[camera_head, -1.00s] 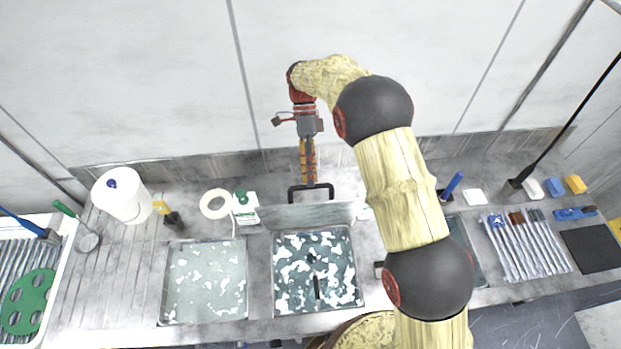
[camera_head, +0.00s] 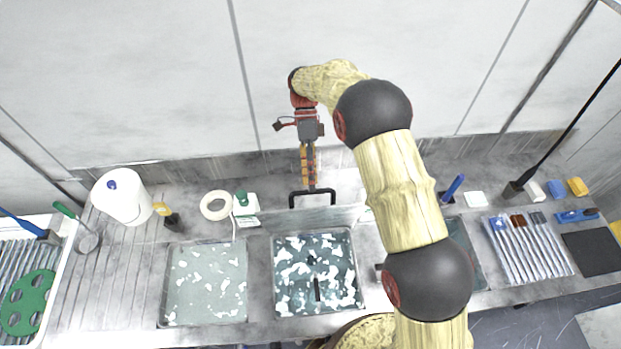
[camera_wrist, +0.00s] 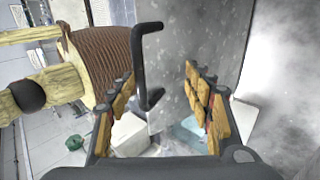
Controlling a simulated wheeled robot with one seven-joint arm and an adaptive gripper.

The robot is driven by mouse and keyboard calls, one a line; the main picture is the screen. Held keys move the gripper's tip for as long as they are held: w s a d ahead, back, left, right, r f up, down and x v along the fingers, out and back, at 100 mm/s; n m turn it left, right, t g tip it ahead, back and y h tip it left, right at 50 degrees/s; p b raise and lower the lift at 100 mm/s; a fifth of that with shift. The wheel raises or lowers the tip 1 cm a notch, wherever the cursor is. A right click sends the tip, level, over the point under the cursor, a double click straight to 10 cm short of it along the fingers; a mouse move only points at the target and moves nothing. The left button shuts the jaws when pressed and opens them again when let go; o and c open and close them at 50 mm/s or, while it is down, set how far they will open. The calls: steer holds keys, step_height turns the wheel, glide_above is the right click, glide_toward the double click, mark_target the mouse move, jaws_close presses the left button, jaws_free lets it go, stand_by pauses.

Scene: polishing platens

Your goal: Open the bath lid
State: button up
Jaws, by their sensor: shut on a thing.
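The bath lid (camera_head: 318,219) is a grey metal panel standing raised along the back edge of the middle bath (camera_head: 281,300), whose dark, white-patched inside is uncovered. Its black bar handle (camera_head: 293,199) is along the lid's top edge. My gripper (camera_head: 311,187) reaches down from behind the lid and is shut on the handle. In the wrist view the handle (camera_wrist: 146,65) lies between my two fingers (camera_wrist: 166,100), closer to the left one. The lid panel (camera_wrist: 185,40) runs away behind it. The exact finger contact is hard to make out.
A second open bath (camera_head: 207,285) is on the left. A tape roll (camera_head: 206,206), a green-capped bottle (camera_head: 246,205) and a paper roll (camera_head: 120,198) stand at the back left. Brushes (camera_head: 525,247) lie on the right. The wall is close behind my gripper.

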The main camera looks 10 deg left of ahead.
steer(key=shift+d+f, duration=0.1)
steer(key=shift+f, duration=0.2)
steer(key=v, duration=0.8)
steer(key=shift+s+r, duration=0.1)
steer(key=shift+s, duration=0.05)
stand_by(0.3)
